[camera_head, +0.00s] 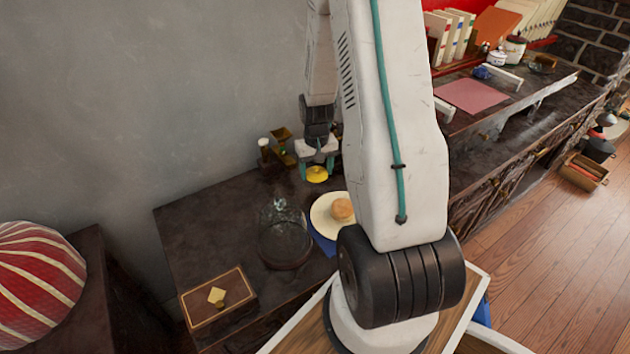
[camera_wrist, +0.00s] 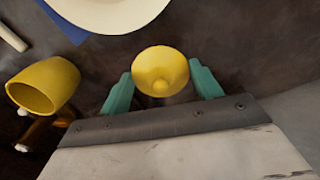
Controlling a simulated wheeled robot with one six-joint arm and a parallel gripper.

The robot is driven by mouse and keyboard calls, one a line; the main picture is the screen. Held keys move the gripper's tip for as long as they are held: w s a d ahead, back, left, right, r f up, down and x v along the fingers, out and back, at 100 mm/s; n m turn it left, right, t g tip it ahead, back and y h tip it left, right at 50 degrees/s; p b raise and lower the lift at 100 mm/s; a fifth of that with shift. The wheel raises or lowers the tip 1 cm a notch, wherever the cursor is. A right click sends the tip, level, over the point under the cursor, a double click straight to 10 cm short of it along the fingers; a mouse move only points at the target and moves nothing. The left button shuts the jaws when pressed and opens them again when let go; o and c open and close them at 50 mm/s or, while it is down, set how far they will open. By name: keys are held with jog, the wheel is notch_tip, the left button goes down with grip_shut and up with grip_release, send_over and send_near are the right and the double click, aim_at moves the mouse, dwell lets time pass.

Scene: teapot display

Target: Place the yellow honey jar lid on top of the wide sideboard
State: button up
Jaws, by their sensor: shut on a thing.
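The yellow honey jar lid (camera_head: 317,174) is a small round piece with a knob. In the wrist view the lid (camera_wrist: 160,72) sits between the two teal fingertips of my gripper (camera_wrist: 161,88), which is shut on it. In the head view my gripper (camera_head: 317,168) is over the back part of the dark sideboard (camera_head: 200,235). I cannot tell whether the lid touches the sideboard top. An open yellow cup-like vessel (camera_wrist: 35,93) lies to the left in the wrist view; I cannot tell whether it is the jar.
On the sideboard are a plate (camera_head: 322,222) with a bun, a glass dome (camera_head: 284,235), a brown box (camera_head: 217,297) and a dark bottle (camera_head: 266,153). A red-striped round object (camera_head: 38,285) is at the left. Bare surface lies left of the dome.

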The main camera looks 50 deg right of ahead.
aim_at(317, 175)
jog(key=shift+f, duration=2.4)
jog(key=shift+f, duration=0.1)
jog(key=o, duration=1.1)
jog(key=shift+c, duration=0.2)
